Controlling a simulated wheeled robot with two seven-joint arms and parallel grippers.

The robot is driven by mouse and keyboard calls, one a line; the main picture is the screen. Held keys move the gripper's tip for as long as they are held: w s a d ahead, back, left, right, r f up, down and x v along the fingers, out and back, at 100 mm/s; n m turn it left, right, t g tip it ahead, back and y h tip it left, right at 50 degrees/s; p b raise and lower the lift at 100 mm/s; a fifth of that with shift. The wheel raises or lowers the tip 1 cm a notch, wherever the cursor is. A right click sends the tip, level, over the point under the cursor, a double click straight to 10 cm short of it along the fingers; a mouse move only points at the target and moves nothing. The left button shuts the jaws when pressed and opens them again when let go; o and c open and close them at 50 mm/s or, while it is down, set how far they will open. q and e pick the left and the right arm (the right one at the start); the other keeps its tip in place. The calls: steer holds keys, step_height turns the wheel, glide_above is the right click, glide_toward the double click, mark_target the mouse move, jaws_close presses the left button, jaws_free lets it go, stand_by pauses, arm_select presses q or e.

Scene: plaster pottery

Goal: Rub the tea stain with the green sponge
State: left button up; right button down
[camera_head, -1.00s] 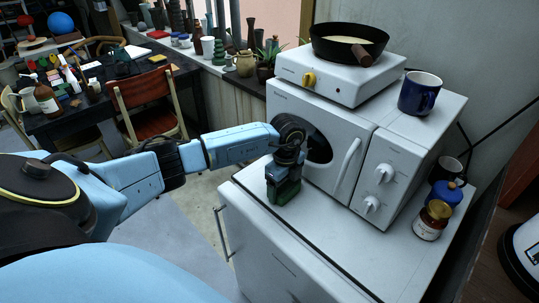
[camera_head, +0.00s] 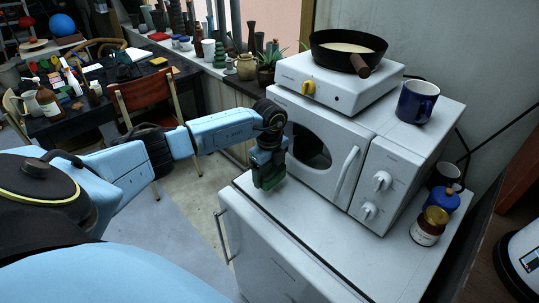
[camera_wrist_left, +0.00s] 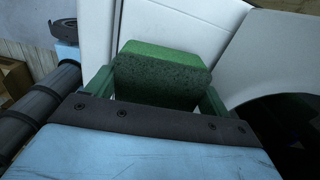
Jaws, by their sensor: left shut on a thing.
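My left gripper (camera_head: 269,179) is shut on the green sponge (camera_wrist_left: 162,75), with a dark green finger on each side of it. In the head view the gripper points down at the left end of the white cabinet top (camera_head: 305,217), in front of the microwave. Whether the sponge touches the top or hangs just above it, I cannot tell. I make out no tea stain in either view; the sponge and gripper hide part of the top. My right gripper is not in view.
The white microwave (camera_head: 313,112) stands close behind the gripper, carrying a hot plate with a black pan (camera_head: 348,48) and a blue mug (camera_head: 417,101). A brown jar (camera_head: 429,226) and blue pot (camera_head: 443,196) stand to its right. The front strip of the top is clear.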

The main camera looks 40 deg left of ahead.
mark_target(270, 168)
arm_select(q)
steer(key=shift+r+p, duration=1.65)
steer(key=shift+r, duration=0.5)
